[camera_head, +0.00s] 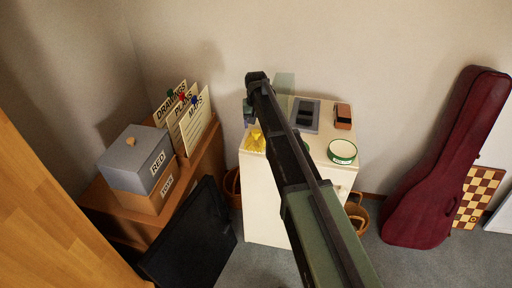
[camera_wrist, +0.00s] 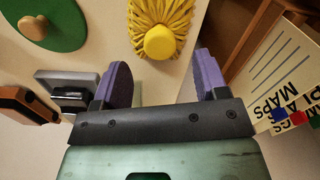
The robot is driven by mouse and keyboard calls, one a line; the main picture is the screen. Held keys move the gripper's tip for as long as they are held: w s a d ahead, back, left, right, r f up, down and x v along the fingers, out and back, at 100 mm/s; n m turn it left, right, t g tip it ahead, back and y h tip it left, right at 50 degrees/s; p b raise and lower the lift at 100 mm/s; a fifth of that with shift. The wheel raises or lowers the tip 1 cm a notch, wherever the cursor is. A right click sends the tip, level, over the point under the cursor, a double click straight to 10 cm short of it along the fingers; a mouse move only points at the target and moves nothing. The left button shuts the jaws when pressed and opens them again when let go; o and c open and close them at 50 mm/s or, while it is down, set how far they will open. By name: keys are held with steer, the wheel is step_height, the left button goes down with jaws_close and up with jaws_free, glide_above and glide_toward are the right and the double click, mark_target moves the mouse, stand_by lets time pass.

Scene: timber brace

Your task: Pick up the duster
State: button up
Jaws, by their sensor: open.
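The duster looks like a yellow, stringy-headed thing with a round yellow knob (camera_wrist: 160,42), at the top middle of the wrist view. In the head view it is a small yellow shape (camera_head: 254,141) at the left front of the white cabinet top (camera_head: 318,152). My gripper (camera_wrist: 160,75) is open and empty, its two purple-padded fingers apart. The duster lies beyond the fingertips, roughly in line with the gap between them. In the head view my gripper (camera_head: 250,114) is over the cabinet's left side, and my arm hides the middle of the top.
A grey tray (camera_head: 305,115), a brown block (camera_head: 343,117) and a green-rimmed round tin (camera_head: 342,151) share the cabinet top. A green disc with a wooden knob (camera_wrist: 36,28) shows in the wrist view. Left stand labelled files (camera_head: 187,120) and a grey box (camera_head: 137,158).

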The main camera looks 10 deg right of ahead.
mark_target(256, 131)
step_height(256, 131, down, 6)
steer(key=b, duration=0.5)
steer(key=shift+r, duration=0.55)
steer(key=c, duration=1)
steer(key=shift+c, duration=0.2)
steer(key=shift+r, duration=0.1)
step_height(256, 131, up, 20)
steer(key=p, duration=2)
